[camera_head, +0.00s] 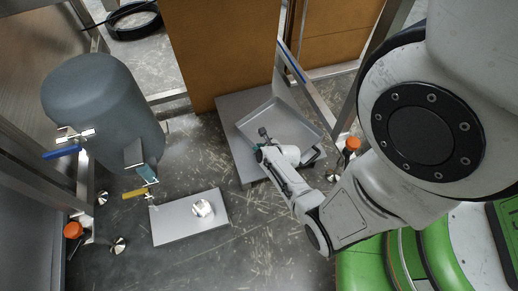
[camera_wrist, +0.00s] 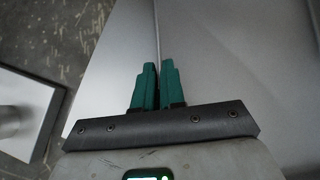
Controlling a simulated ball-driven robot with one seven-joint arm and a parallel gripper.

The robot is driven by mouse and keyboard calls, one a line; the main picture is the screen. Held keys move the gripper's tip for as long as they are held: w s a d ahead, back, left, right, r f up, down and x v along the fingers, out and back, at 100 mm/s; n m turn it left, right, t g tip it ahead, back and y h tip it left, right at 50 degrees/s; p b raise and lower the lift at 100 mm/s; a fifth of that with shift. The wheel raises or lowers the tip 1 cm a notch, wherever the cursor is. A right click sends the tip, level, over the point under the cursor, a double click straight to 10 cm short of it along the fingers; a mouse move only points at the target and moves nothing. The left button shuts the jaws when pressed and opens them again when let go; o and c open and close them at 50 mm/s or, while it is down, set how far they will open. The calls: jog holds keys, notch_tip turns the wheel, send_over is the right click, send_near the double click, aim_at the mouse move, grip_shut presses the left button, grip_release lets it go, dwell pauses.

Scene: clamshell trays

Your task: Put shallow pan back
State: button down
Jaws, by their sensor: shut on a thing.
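The shallow pan (camera_head: 277,123) is a grey, low-walled rectangular tray. In the head view it is over a flat grey slab (camera_head: 232,107) near the brown panel. I cannot tell whether it rests on the slab or hangs just above it. My gripper (camera_head: 263,140) is at the pan's near left side. In the wrist view the green fingers of my gripper (camera_wrist: 158,80) are shut on the thin wall of the pan (camera_wrist: 230,60). My forearm and hand hide the pan's near corner.
A flat grey plate (camera_head: 180,230) with a shiny white piece (camera_head: 202,208) lies on the floor at the left. A grey tank (camera_head: 100,105) with a blue-handled valve stands behind it. A brown panel (camera_head: 222,50) and metal frame posts (camera_head: 300,70) border the pan. Floor between plate and slab is clear.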

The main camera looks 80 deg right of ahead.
jog(key=c, duration=1.2)
grip_release()
jog(key=shift+f, duration=0.1)
jog(key=shift+s+a+r+p, duration=0.1)
jog(key=shift+r+p, duration=0.2)
jog(key=p+v, duration=0.8)
jog(key=v, duration=0.3)
jog(key=w+a+r+n+g+y, duration=0.1)
jog(key=w+a+r+n+y, duration=0.35)
jog(key=n, duration=0.75)
jog(key=w+a+r+n+y, duration=0.2)
jog(key=w+a+r+n, duration=0.4)
jog(key=a+n, duration=0.4)
jog(key=s+a+r+n+g, duration=0.1)
jog(key=a+r+n, duration=0.2)
jog(key=n, duration=0.3)
jog(key=s+a+r+n+g, duration=0.1)
jog(key=a+r+n+g, duration=0.1)
jog(key=r+n, duration=0.3)
jog(key=s+a+r+n+g, duration=0.1)
jog(key=s+a+r+n, duration=0.1)
jog(key=n, duration=0.7)
jog(key=shift+a+r+g, duration=0.3)
jog(key=shift+a+r, duration=0.5)
jog(key=shift+r, duration=0.2)
